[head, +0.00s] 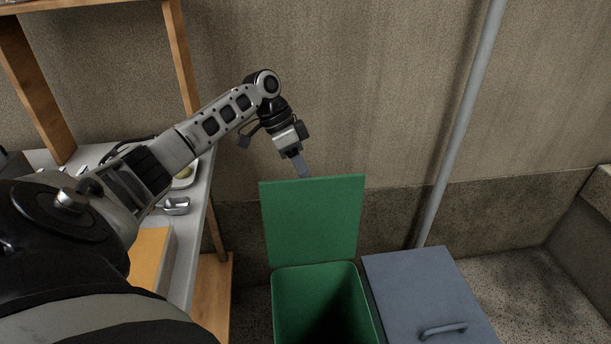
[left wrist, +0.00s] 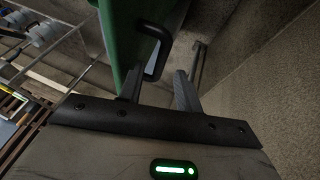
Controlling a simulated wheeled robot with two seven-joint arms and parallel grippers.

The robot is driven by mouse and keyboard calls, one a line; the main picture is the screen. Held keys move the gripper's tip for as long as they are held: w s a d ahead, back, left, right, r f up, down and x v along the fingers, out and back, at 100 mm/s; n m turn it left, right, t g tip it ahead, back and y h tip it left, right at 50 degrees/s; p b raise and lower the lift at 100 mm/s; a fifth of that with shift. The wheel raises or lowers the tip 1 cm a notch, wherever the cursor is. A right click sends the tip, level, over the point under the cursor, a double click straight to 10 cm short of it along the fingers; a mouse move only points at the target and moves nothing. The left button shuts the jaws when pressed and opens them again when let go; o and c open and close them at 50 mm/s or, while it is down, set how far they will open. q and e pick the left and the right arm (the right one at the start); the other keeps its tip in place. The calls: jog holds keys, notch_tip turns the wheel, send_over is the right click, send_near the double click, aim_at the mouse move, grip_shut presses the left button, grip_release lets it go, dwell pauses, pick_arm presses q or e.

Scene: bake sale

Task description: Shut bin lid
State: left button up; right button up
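The green bin (head: 290,307) stands open at the bottom centre of the head view, its inside dark. Its green lid (head: 313,222) stands upright at the back of the bin. My left gripper (head: 303,168) is at the lid's top edge, on its far side, with the tips partly hidden behind it. In the left wrist view, my left gripper's fingers (left wrist: 158,77) are spread apart. The lid (left wrist: 124,30) and its dark loop handle (left wrist: 168,42) show just past the fingertips. I cannot tell whether a finger touches the handle. My right gripper is not in view.
A closed blue-grey bin lid (head: 420,290) with a handle is right of the green bin. A counter (head: 190,235) with trays and utensils and a wooden frame (head: 182,60) stand on the left. A grey pipe (head: 461,125) runs up the wall behind.

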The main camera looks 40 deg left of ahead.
pick_arm(q)
jog(key=shift+x, duration=1)
